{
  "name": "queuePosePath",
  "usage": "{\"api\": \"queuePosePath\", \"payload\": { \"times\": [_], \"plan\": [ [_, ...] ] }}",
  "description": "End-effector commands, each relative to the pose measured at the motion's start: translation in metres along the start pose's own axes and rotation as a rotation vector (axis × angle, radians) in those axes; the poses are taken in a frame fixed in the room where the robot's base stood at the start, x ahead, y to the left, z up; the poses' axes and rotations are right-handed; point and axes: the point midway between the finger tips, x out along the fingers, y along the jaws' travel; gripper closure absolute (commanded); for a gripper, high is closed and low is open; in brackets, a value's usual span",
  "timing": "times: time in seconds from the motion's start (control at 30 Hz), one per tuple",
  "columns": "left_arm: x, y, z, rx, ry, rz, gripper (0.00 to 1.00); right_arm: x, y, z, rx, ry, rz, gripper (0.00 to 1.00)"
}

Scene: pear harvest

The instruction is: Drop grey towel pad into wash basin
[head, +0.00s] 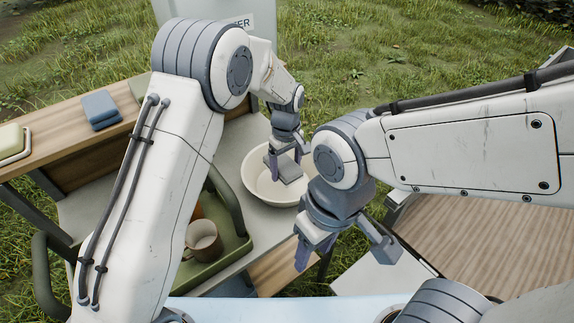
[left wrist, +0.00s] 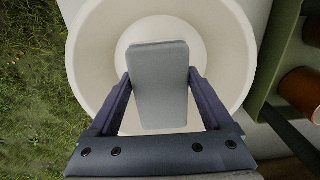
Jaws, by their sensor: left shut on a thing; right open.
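The grey towel pad (left wrist: 158,85) is held between the fingers of my left gripper (left wrist: 160,88), which is shut on it. In the head view the pad (head: 290,179) shows at the tips of my left gripper (head: 284,168). The wash basin (left wrist: 225,45) is a round cream bowl directly below the pad in the left wrist view. In the head view the basin (head: 258,188) stands on the grey bench top, partly hidden by my arms. My right gripper (head: 342,258) is open and empty, nearer than the basin.
A green tray (head: 228,245) holds a brown mug (head: 203,241) beside the basin. Folded blue cloths (head: 101,109) and a pale yellow-green item (head: 12,142) lie on the wooden shelf at left. A wooden surface (head: 490,240) is at right. Grass lies behind the bench.

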Motion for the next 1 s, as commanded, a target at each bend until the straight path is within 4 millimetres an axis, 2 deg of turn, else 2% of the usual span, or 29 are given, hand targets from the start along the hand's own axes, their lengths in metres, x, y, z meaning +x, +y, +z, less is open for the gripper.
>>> {"api": "queuePosePath", "payload": {
  "times": [0.33, 0.37, 0.4, 1.0],
  "plan": [
    [0.0043, -0.0001, -0.0002, 0.0, 0.0, 0.0, 0.76, 0.0034, 0.0002, 0.0001, 0.0, 0.0, 0.0, 0.48],
    [0.0044, -0.0002, -0.0001, 0.0, 0.0, 0.0, 0.08, 0.0034, 0.0002, 0.0001, 0.0, 0.0, 0.0, 0.48],
    [0.0044, -0.0002, -0.0001, 0.0, 0.0, 0.0, 0.0, 0.0034, 0.0002, 0.0001, 0.0, 0.0, 0.0, 0.48],
    [0.0028, -0.0001, 0.0, 0.0, 0.0, 0.0, 0.0, 0.0021, 0.0002, 0.0001, 0.0, 0.0, 0.0, 0.48]
  ]
}}
